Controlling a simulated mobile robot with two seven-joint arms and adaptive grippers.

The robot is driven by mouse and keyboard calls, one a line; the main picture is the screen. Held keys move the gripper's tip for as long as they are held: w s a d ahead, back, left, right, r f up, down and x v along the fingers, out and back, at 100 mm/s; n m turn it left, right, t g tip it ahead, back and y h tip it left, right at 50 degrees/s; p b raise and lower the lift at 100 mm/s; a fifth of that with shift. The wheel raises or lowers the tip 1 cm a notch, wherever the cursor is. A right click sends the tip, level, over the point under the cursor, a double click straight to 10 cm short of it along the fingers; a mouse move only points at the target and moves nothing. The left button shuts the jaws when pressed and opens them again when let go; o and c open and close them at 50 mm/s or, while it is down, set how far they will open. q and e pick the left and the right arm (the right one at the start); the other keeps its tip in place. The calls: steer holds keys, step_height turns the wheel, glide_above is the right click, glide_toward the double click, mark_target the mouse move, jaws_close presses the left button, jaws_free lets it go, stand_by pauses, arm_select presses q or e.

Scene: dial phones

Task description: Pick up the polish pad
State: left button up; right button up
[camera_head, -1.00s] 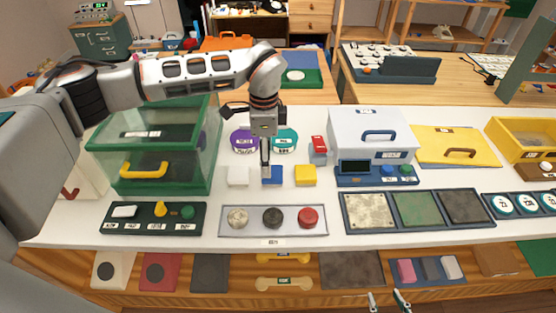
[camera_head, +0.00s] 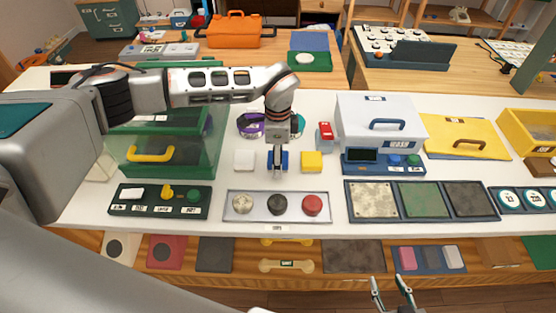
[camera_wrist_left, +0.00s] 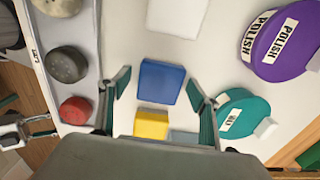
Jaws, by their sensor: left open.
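A purple disc (camera_wrist_left: 282,42) labelled POLISH lies at the upper right of the left wrist view. In the head view the purple disc (camera_head: 249,126) is partly hidden behind my left arm. My left gripper (camera_head: 278,172) is open, pointing down in front of the disc. In the left wrist view its fingers (camera_wrist_left: 158,84) stand on either side of a blue block (camera_wrist_left: 161,80), with nothing visibly gripped. A yellow block (camera_wrist_left: 151,124) and a white block (camera_wrist_left: 177,14) lie in line with the blue one. My right gripper (camera_head: 390,290) is open and empty at the bottom.
A teal disc (camera_wrist_left: 240,112) lies beside the purple one. A tray (camera_head: 324,200) with three round pieces is at the table's front. A green transparent box (camera_head: 190,165) stands left, a white drawer box (camera_head: 375,115) right. Textured panels (camera_head: 422,200) lie front right.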

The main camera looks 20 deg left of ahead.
arm_select(q)
steer(key=c, duration=1.2)
steer(key=shift+c, duration=0.2)
steer(key=shift+r, duration=0.2)
steer(key=shift+r, duration=0.65)
step_height(320, 180, up, 18)
steer(key=b, duration=0.2)
steer(key=shift+r, duration=0.25)
steer(key=shift+o, duration=0.7)
